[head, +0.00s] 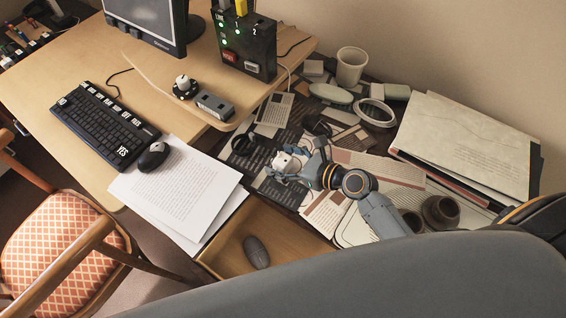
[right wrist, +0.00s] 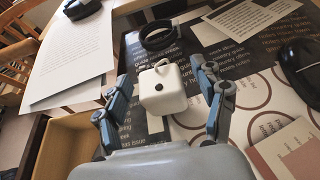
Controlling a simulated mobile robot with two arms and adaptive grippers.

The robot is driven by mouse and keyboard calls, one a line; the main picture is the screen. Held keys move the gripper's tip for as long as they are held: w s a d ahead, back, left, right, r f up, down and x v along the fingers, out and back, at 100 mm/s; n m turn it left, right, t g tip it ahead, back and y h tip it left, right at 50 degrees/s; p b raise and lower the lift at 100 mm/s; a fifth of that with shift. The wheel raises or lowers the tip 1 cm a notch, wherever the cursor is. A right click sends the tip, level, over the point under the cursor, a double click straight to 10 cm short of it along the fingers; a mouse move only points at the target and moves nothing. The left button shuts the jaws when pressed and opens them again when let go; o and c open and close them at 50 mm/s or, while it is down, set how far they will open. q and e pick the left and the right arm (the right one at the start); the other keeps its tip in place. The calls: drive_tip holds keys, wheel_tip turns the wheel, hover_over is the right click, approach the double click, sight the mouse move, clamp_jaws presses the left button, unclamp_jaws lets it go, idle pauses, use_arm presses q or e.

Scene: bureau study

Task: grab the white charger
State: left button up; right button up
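The white charger (head: 283,161) is a small white cube-like block on the dark printed papers of the cluttered desk. In the right wrist view the charger (right wrist: 163,92) sits between the two blue-grey fingers of my right gripper (right wrist: 165,90). A gap shows on each side of it, so the fingers are open around it and not pressed on it. In the head view my right gripper (head: 288,170) reaches in from the right and partly hides the charger. My left gripper is not seen.
A black ring (right wrist: 157,36) lies just beyond the charger. An open drawer (head: 222,262) holding a dark mouse-like object (head: 256,252) is in front. Paper sheets (head: 177,187) lie left. A white cup (head: 351,67), a book stack (head: 465,140) and dark cups (head: 440,212) crowd the desk.

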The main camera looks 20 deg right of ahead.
drive_tip(key=c, duration=1.1)
drive_tip(key=shift+c, duration=0.2)
drive_tip(key=shift+r, duration=0.1)
